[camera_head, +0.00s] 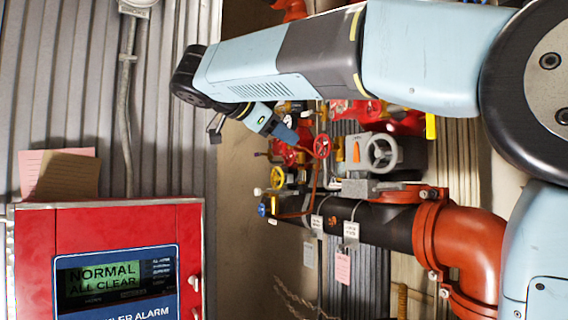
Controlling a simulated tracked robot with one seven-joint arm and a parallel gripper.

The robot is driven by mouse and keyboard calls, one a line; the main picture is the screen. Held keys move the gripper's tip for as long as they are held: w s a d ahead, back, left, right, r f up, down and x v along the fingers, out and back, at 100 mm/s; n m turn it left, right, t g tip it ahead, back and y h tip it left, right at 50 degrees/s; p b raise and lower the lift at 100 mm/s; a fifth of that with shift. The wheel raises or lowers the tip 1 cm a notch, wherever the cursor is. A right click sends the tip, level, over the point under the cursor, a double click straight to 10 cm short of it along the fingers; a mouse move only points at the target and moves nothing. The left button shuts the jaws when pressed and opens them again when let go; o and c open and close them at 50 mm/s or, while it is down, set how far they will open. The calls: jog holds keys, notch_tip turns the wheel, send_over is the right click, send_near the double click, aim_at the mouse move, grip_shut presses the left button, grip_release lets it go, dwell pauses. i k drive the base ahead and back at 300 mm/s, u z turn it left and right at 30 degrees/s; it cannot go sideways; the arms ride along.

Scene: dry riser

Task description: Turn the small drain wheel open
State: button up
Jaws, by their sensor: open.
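Several handwheels sit on the pipework at the centre. A small red wheel (321,146) faces me, a yellow wheel (277,178) is lower left of it, and a larger grey wheel (381,153) is to its right. I cannot tell from the picture which one is the drain wheel. My gripper (291,137) is at the end of my pale blue arm, just left of the red wheel and above the yellow one. It is open; its fingertips are small and partly lost against the red parts behind, and contact cannot be made out.
A red alarm panel (110,220) stands at the lower left. A black pipe (380,226) with a large orange elbow (465,245) runs below the wheels, with paper tags hanging from it. A small blue handle (263,209) is at its left. My arm crosses the top.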

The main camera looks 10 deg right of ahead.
aim_at(289, 157)
jog(key=u, duration=0.05)
jog(key=i, duration=1.05)
jog(key=z, duration=0.15)
